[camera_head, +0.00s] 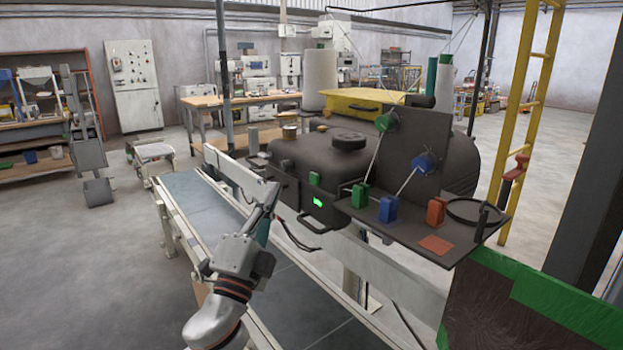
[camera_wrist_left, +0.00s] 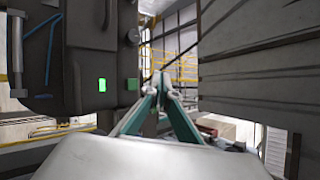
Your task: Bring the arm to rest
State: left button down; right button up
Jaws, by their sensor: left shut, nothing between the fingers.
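My left gripper (camera_head: 266,207) is in front of the dark machine (camera_head: 300,165), above the conveyor (camera_head: 300,290). Its fingers point up and away and are shut with nothing between them. In the left wrist view the fingertips of my left gripper (camera_wrist_left: 162,82) meet in the middle of the picture. The machine (camera_wrist_left: 100,50) stands to the left there, with a lit green display (camera_wrist_left: 102,85) and a green button (camera_wrist_left: 133,84). In the head view the green display (camera_head: 318,202) is right of the gripper. My right gripper is not in view.
A dark shelf (camera_head: 425,235) with green, blue and orange blocks juts out right of the gripper. A green-edged panel (camera_head: 540,305) stands at the lower right. A yellow ladder (camera_head: 530,110) rises behind it. Open floor (camera_head: 90,280) lies left of the conveyor.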

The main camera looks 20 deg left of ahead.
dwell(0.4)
pick_arm(q)
jog(key=s+d+f+n+g+h+p, duration=0.1)
jog(key=f+n+g, duration=0.1)
jog(key=f, duration=0.7)
jog(key=s+d+f+n+g+h, duration=0.1)
jog(key=s+d+f+n+g, duration=0.15)
jog(key=f, duration=0.65)
jog(key=s+d+f+n+g+p, duration=0.1)
jog(key=f+g, duration=0.1)
jog(key=f, duration=0.7)
jog(key=s+d+f+n+g+h+p, duration=0.1)
jog(key=s+d+f+n+g, duration=0.1)
jog(key=s+f, duration=0.8)
jog(key=s+d+f+n+g+h, duration=0.1)
jog(key=s+d+f+n+g, duration=0.2)
jog(key=s+f, duration=0.7)
notch_tip(320, 180, down, 3)
jog(key=shift+d+r+n+g+p, duration=0.15)
jog(key=shift+n+g+p, duration=0.3)
jog(key=shift+g, duration=0.8)
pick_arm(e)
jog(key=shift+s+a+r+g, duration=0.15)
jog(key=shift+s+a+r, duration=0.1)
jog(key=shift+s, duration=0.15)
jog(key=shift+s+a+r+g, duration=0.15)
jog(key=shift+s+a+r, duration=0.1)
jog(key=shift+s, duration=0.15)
